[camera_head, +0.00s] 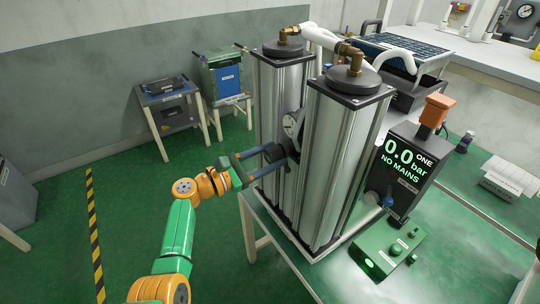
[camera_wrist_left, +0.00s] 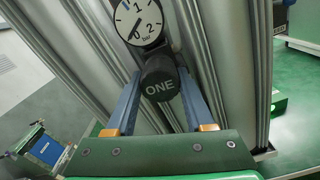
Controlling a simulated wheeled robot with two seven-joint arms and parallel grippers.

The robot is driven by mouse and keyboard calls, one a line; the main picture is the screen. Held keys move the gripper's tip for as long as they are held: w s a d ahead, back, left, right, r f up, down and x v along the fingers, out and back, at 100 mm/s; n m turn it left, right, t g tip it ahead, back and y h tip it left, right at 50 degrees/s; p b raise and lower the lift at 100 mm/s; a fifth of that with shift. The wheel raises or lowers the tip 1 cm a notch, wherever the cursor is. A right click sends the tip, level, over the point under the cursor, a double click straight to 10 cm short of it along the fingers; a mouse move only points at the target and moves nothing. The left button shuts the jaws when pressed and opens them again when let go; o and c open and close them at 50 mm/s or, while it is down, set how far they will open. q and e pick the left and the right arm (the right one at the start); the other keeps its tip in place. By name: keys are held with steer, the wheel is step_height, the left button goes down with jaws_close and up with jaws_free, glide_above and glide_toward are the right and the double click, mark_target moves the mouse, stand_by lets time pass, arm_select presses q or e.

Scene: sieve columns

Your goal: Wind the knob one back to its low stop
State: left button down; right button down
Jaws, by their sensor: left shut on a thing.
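Knob one (camera_wrist_left: 160,82) is a dark round knob marked "ONE", below a white pressure gauge (camera_wrist_left: 138,20) marked in bar. In the head view the knob (camera_head: 273,152) sticks out toward the left from between two tall metal columns. My left gripper (camera_head: 266,160) is shut on the knob, one blue-grey finger on each side. In the left wrist view the gauge needle lies near the low end of its scale. A dark display box (camera_head: 405,165) reads "0.0 bar", "ONE" and "NO MAINS". My right gripper is not in view.
The two columns (camera_head: 345,150) stand close behind the gripper on a green-topped bench (camera_head: 450,225). A green control box (camera_head: 388,250) with a lit green spot sits at the bench front. Two small stands (camera_head: 170,95) are at the back left.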

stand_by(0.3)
arm_select(q)
steer(key=shift+c, duration=1.4)
jaws_free()
steer(key=b+v, duration=0.1)
steer(key=v, duration=0.6)
